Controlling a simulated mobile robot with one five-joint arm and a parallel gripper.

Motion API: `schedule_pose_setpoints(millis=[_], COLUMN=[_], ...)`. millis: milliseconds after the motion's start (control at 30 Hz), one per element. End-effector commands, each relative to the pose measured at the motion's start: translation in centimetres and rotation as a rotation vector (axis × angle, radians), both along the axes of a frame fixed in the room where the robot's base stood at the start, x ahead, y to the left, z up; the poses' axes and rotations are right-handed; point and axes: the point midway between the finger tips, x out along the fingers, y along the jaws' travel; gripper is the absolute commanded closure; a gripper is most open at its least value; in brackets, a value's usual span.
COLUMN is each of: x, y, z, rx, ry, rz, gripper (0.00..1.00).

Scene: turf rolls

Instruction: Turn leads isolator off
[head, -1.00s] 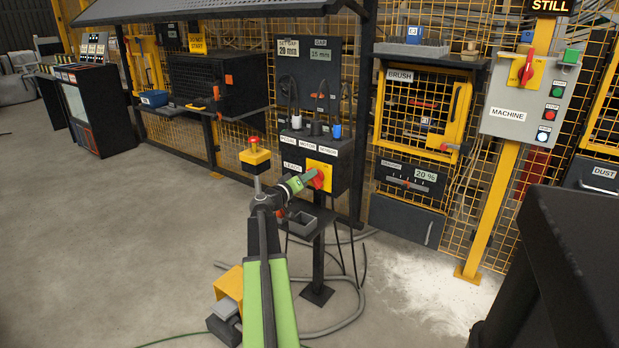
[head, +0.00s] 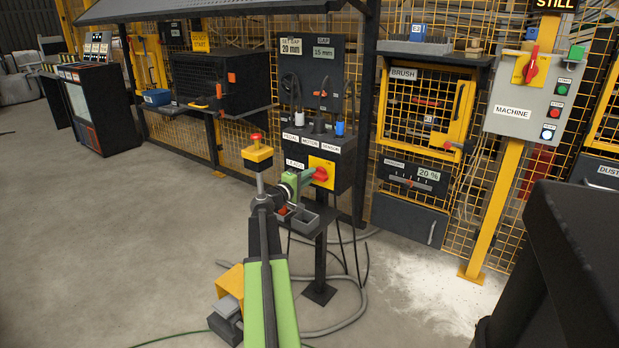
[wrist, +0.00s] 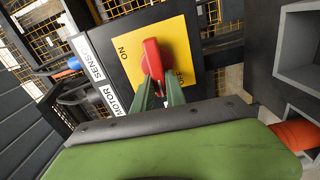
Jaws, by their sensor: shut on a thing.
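The leads isolator is a red rotary handle (head: 320,174) on a yellow plate (head: 322,163), on the front of a dark box labelled LEADS. In the wrist view the red handle (wrist: 152,58) stands close to upright in the picture on the yellow plate (wrist: 126,62). ON is printed left of it and OFF to its right, partly covered. My gripper (wrist: 158,88) has its green fingers on either side of the handle's near end, shut on it. In the head view my gripper (head: 309,175) reaches the handle from the left, its tips partly hidden.
PEDAL, MOTOR and SENSOR plugs sit on top of the box. A small grey tray (head: 318,215) is just below my gripper. The grey MACHINE panel (head: 529,95) with another red handle is at right. Grey cables hang underneath.

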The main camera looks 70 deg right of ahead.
Motion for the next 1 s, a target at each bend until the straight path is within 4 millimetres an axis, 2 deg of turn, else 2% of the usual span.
schedule_pose_setpoints(millis=[300,700,733,800,900,1000], x=[0.04,0.01,0.01,0.01,0.0,-0.03], y=[0.05,0.05,0.05,0.05,0.03,0.02], z=[-0.2,-0.2,-0.2,-0.2,-0.19,-0.17], rx=[0.019,0.02,0.02,0.02,0.02,0.02], ry=[0.066,0.072,0.072,0.071,0.071,0.071], rz=[0.0,0.0,0.0,0.0,0.0,0.0], gripper=[1.0,1.0,0.82,0.73,0.62,0.62])
